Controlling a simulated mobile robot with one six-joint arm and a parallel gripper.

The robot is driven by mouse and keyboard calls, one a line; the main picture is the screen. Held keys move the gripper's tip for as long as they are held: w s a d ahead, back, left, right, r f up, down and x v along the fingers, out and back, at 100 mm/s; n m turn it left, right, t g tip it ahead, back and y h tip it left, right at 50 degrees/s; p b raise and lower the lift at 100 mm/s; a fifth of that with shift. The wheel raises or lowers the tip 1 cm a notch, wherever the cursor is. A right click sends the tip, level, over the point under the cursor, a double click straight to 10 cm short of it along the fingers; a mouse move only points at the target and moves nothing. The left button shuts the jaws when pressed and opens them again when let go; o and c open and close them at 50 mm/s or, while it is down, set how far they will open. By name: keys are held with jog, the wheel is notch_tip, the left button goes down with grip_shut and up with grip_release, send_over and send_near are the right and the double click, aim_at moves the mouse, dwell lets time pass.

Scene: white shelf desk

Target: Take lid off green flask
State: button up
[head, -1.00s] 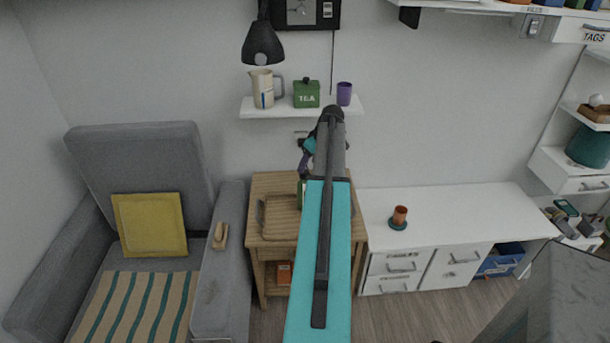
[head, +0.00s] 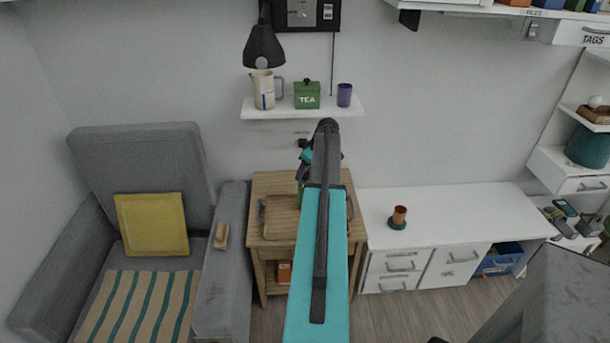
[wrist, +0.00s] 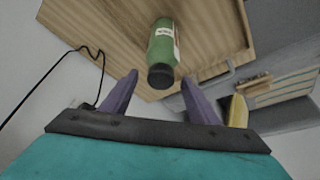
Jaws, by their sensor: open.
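The green flask (wrist: 164,45) with a pale label and black lid (wrist: 160,77) shows in the wrist view. Its lid end points towards my gripper (wrist: 158,79). My gripper's two purple fingers are spread apart, with the lid lying between their tips in the picture. I see no contact, and the depth gap is hard to judge. In the head view my gripper (head: 302,168) is over the wooden side table (head: 262,187), mostly behind my arm. There only a green sliver of the flask (head: 299,188) shows; its lid is hidden.
A wooden tray (head: 265,230) is on the side table, partly behind my arm. A wall shelf (head: 285,113) with a jug, green tea tin and purple cup hangs above. A grey armchair (head: 228,270) stands left, a white desk (head: 450,210) right. A black cable (wrist: 45,75) runs along the wall.

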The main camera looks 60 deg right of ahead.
dwell(0.4)
jog(key=c, duration=1.1)
jog(key=shift+r, duration=0.15)
jog(key=shift+r+b, duration=0.6)
jog(key=shift+r, duration=0.5)
jog(key=s+a+b, duration=0.1)
jog(key=s+a, duration=0.2)
jog(key=s, duration=0.1)
jog(key=s+a+r+b, duration=0.1)
jog(key=s+a, duration=0.3)
jog(key=s+a+r+b, duration=0.1)
jog(key=s+a, duration=0.2)
jog(key=s, duration=0.1)
jog(key=shift+a+r+b, duration=0.25)
jog(key=shift+a+b, duration=0.1)
jog(key=shift+b, duration=0.05)
